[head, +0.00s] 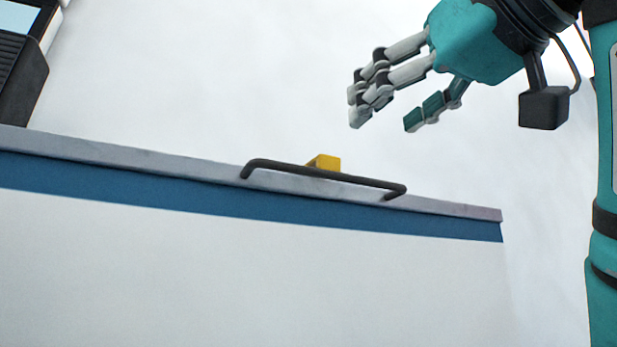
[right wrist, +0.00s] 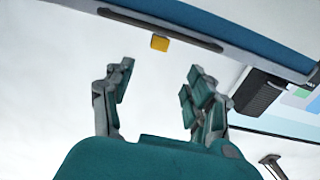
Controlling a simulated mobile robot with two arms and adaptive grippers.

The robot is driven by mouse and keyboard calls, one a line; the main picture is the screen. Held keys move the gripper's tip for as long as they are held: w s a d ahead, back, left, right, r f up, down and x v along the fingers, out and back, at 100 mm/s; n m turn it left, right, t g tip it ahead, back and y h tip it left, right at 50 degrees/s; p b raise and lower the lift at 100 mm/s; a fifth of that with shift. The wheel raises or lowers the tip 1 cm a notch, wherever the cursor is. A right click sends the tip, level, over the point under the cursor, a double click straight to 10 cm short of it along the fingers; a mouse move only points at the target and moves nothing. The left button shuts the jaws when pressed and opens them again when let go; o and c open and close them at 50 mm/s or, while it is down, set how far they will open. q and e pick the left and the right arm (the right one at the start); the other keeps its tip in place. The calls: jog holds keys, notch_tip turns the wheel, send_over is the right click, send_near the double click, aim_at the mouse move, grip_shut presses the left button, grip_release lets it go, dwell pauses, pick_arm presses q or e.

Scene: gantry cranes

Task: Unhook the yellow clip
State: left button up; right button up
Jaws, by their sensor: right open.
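The yellow clip (head: 325,161) is a small block at the dark bar handle (head: 330,174), which runs along the grey edge of a panel. Its lower part is hidden behind the bar in the head view. In the right wrist view the clip (right wrist: 160,43) shows beside the bar (right wrist: 165,30); I cannot tell how it is attached. My right gripper (head: 385,115) is open and empty, above and to the right of the clip in the head view, clearly apart from it. In the right wrist view the clip lies beyond the gap between the open fingers (right wrist: 158,82). My left gripper is not in view.
The panel is white with a blue band (head: 130,188) under its grey edge. A dark device with a light screen (head: 18,65) stands at the upper left; it also shows at the right in the wrist view (right wrist: 258,92). The space between gripper and clip looks clear.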

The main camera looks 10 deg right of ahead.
jog(key=p, duration=0.7)
send_near(331, 156)
jog(key=x, duration=0.4)
jog(key=p+x, duration=0.1)
jog(key=x, duration=0.6)
jog(key=shift+w+p, duration=0.3)
jog(key=shift+p, duration=0.1)
jog(key=shift+w+a, duration=0.2)
jog(key=shift+s+d, duration=0.1)
jog(key=shift+s, duration=0.05)
jog(key=shift+c, duration=0.9)
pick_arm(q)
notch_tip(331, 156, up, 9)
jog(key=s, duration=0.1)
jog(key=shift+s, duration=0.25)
pick_arm(e)
grip_shut()
